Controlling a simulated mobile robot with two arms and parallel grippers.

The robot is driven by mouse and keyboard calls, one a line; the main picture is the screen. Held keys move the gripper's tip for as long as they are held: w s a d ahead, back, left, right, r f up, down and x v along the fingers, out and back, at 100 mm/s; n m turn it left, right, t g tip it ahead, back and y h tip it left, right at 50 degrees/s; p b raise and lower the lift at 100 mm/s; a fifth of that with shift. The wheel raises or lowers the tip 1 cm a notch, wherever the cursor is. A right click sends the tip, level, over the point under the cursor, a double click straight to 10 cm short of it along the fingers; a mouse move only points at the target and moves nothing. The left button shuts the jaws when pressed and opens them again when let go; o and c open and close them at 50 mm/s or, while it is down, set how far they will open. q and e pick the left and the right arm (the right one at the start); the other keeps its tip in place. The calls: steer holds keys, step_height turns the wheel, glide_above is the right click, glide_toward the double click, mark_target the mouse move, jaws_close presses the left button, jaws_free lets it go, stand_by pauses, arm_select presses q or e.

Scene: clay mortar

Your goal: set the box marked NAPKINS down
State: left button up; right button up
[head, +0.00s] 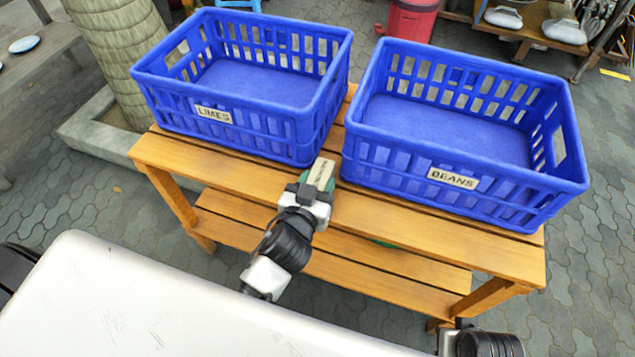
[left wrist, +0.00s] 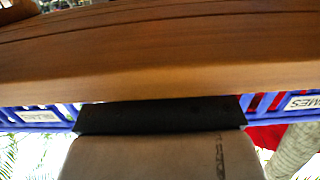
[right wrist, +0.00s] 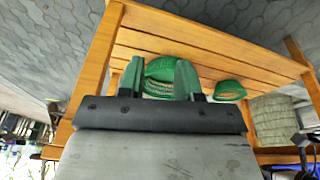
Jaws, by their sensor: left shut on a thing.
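The small beige box (head: 321,174) shows in the head view at the gap between the two crates, over the front part of the wooden table (head: 440,235). Small dark marks on it are too small to read. My left gripper (head: 316,186) is shut on it, with green finger parts beside it. I cannot tell whether the box touches the tabletop. In the left wrist view the table edge (left wrist: 160,60) fills the upper part, and the box and fingertips are hidden. My right gripper (right wrist: 158,80) is open and empty in its wrist view, its green fingers apart, facing the lower shelf.
A blue crate marked LIMES (head: 290,128) stands left of the box and one marked BEANS (head: 400,172) stands right. Bare tabletop runs along the front of both. Green woven bowls (right wrist: 229,91) sit on the lower shelf. A trunk (head: 118,55) rises behind left.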

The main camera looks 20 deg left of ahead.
arm_select(q)
steer(key=shift+f, duration=0.15)
steer(key=o, duration=0.9)
arm_select(e)
steer(key=shift+r, duration=0.35)
